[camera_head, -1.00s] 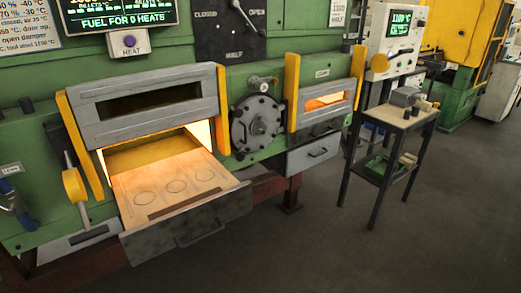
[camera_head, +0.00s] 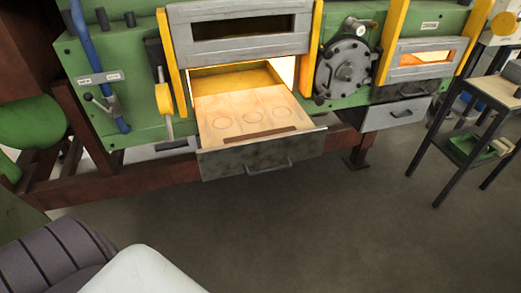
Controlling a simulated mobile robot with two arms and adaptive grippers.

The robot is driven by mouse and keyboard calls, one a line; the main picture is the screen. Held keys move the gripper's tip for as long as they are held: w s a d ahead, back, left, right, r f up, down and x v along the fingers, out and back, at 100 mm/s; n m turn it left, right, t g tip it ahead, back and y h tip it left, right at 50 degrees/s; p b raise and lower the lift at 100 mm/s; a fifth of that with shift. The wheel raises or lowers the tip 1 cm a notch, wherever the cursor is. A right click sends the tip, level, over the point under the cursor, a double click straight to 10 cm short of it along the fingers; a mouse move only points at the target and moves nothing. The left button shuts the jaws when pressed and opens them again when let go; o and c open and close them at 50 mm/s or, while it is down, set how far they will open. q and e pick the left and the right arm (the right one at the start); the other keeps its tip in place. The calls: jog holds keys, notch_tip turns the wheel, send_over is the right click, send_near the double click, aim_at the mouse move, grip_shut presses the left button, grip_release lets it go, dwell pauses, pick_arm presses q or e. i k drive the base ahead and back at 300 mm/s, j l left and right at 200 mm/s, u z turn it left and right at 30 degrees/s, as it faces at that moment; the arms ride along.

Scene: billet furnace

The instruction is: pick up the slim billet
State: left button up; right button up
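No billet that I can make out shows in the head view. The furnace drawer (camera_head: 262,163) is pulled out below the raised grey door (camera_head: 240,27), and its pale hearth (camera_head: 240,103) glows orange toward the back. Several ring outlines are marked on the hearth, and nothing visible stands on them. A dark brown strip lies across the hearth near the drawer front. Neither of my grippers is in the view; a pale rounded part and a ribbed dark part at the lower left look like mine.
A round flanged cover (camera_head: 345,74) sits right of the drawer. A second, smaller furnace door (camera_head: 424,58) glows, with a shut grey drawer (camera_head: 396,114) below. A side table (camera_head: 498,90) stands at the right. Blue and yellow levers are at the left. The floor in front is clear.

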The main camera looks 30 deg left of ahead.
aim_at(101, 13)
jog(key=u, duration=2)
jog(key=i, duration=0.15)
jog(key=z, duration=0.05)
